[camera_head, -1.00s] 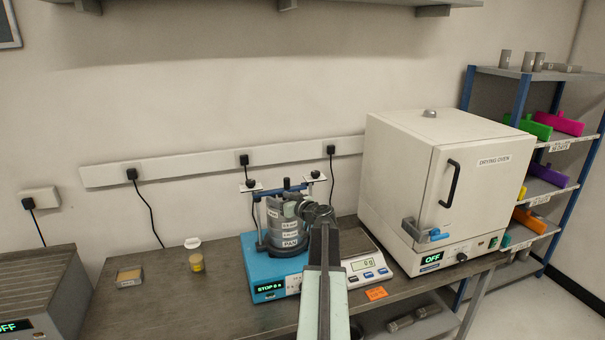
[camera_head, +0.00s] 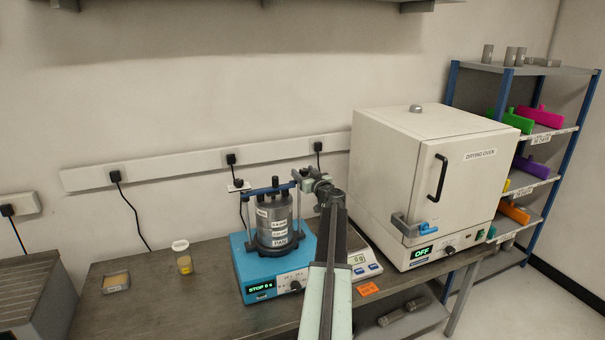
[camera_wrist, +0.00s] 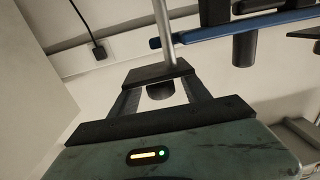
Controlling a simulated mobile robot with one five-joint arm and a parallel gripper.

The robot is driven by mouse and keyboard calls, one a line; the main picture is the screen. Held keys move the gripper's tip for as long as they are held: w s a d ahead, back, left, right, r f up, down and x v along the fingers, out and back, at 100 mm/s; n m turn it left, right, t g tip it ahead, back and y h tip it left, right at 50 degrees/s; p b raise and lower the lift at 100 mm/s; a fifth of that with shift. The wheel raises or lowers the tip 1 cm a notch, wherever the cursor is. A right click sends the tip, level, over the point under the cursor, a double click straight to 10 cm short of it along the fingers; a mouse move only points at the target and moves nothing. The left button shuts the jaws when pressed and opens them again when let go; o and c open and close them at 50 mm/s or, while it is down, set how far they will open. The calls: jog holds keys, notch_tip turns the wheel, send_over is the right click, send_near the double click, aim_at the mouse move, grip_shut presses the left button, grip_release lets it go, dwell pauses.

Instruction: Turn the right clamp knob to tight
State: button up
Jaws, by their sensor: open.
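The sieve shaker has a blue base (camera_head: 256,285), a grey sieve stack (camera_head: 273,225) and a blue crossbar (camera_head: 268,190) between two posts. The left clamp knob (camera_head: 238,183) sits on its pale plate. My gripper (camera_head: 304,178) is at the top of the right post (camera_head: 299,210) and hides the right clamp knob in the head view. The wrist view appears upside down. There, the dark right clamp knob (camera_wrist: 160,91) shows beyond its plate (camera_wrist: 150,74), between the open fingers of my gripper (camera_wrist: 162,100). I cannot tell whether the fingers touch it.
A balance (camera_head: 366,268) stands right of the shaker, partly behind my arm. The white drying oven (camera_head: 390,150) is farther right. A yellow-filled jar (camera_head: 184,263) and a small tray (camera_head: 116,282) stand left on the bench (camera_head: 165,305). Bare bench lies between them and the shaker.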

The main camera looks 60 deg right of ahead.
jog(key=shift+w, duration=0.15)
grip_shut()
jog(key=shift+m+g+h, duration=0.3)
jog(key=shift+m+h, duration=0.1)
jog(key=shift+h, duration=0.1)
jog(key=shift+a+m+g+h, duration=0.1)
jog(key=shift+m+g+h, duration=0.5)
jog(key=shift+h, duration=0.1)
jog(key=m+g+h, duration=0.4)
jog(key=g, duration=0.1)
jog(key=shift+g, duration=0.3)
jog(key=m+g, duration=0.2)
jog(key=m+g+h, duration=0.1)
jog(key=g, duration=0.2)
jog(key=shift+m+h, duration=0.3)
jog(key=shift+m, duration=0.1)
jog(key=shift+m+g, duration=0.5)
jog(key=shift+g, duration=0.3)
jog(key=shift+s+g, duration=0.2)
jog(key=shift+g, duration=0.1)
